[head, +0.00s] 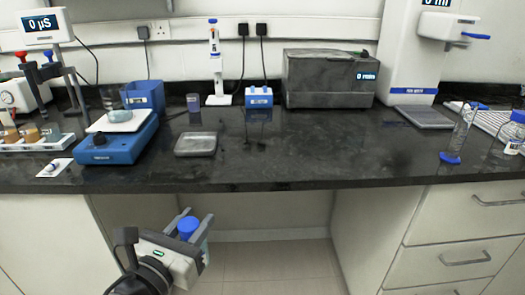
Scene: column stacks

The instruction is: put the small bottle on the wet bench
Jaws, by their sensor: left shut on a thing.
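The small bottle (188,229) has a blue cap, and a bit of its pale blue-green body shows beside the finger. My left gripper (196,219) is shut on it, below and in front of the bench's front edge. Most of the bottle's body is hidden by the gripper. The wet bench (270,165) is the black, glossy counter running across the view. The bottle is apart from the counter. My right gripper is not in view.
A shallow grey tray (196,145) lies on the counter, right of a blue stirrer (118,145) with a dish on top. A measuring cylinder (460,135) and a blue-capped bottle (514,133) stand at the right. The counter's front middle is clear. Drawers (465,225) are below right.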

